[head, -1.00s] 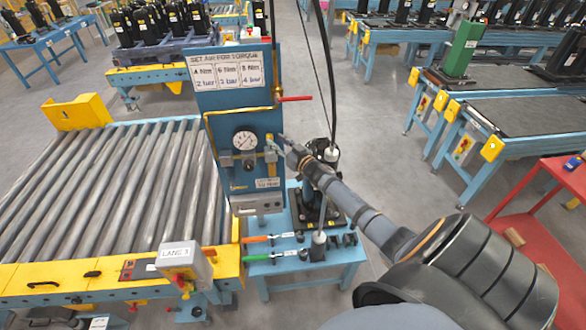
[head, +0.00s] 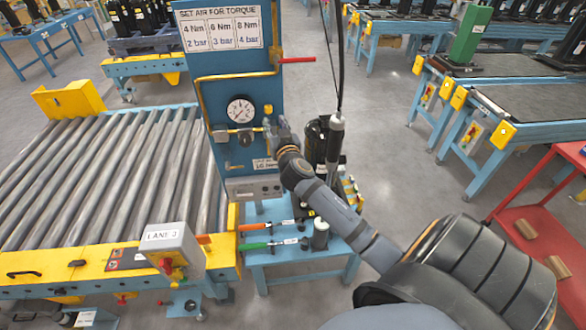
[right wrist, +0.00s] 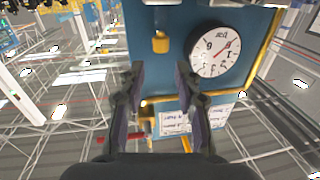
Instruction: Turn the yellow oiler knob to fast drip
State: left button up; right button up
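The yellow oiler knob (head: 267,109) is a small yellow piece on the blue panel (head: 215,95), right of the round pressure gauge (head: 240,110). In the right wrist view, which looks upside down, the yellow knob (right wrist: 160,43) lies beyond the fingertips and roughly in line with the gap between them. My right gripper (head: 273,124) is close to the panel at the knob's side. In the wrist view its two fingers (right wrist: 158,78) are apart with nothing between them. The knob appears clear of both fingers. My left gripper is not in view.
A red-handled lever (head: 297,60) sticks out from the panel's right side, above my gripper. A torque sign (head: 221,28) is at the panel's top. A roller conveyor (head: 100,180) stands left. A blue bench with tools (head: 290,258) stands below, and a red cart (head: 545,225) at right.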

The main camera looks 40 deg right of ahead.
jog(key=s+f+n+g+y+b, duration=0.1)
jog(key=s+f+g+b, duration=0.1)
jog(key=f, duration=1.3)
jog(key=s+d+f+n+g+y+b, duration=0.1)
jog(key=s+f+g, duration=0.2)
jog(key=f, duration=1.2)
jog(key=shift+s+f+b, duration=0.2)
jog(key=shift+s+b, duration=0.15)
jog(key=shift+s, duration=0.6)
